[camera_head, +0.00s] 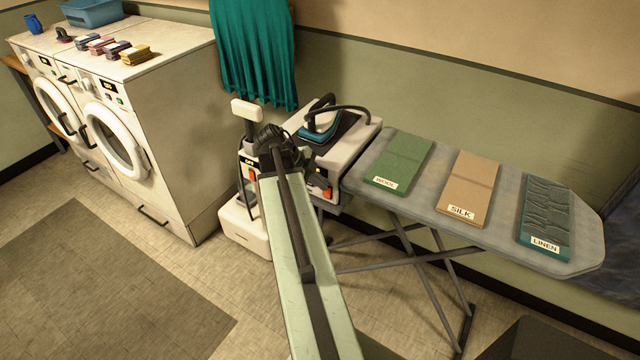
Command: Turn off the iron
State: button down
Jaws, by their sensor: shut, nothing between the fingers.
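The teal and black iron (320,124) rests on the dark plate on top of the white ironing station (352,148), at the left end of the ironing board. The station's front has a small lit display (322,172) and an orange-red switch (327,193). The switch's exact position is too small to tell. My arm reaches up from the bottom of the view. My gripper (275,140), dark and small, is at its far end, left of the station in the picture. It is shut and empty. My arm hides part of the station's left side.
A white upright appliance (245,225) with its own orange-red switch (252,174) stands just left of my arm. The ironing board (490,225) holds green, tan and dark teal folded cloths labelled WOOL, SILK and LINEN. Two washing machines (160,100) stand left. A teal cloth (253,50) hangs behind.

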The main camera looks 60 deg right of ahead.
jog(key=shift+a, duration=0.15)
jog(key=s+a+p+v, duration=0.1)
jog(key=p+v, duration=0.8)
jog(key=v, duration=0.3)
jog(key=shift+a+f, duration=0.15)
jog(key=shift+f, duration=0.1)
jog(key=shift+w, duration=0.15)
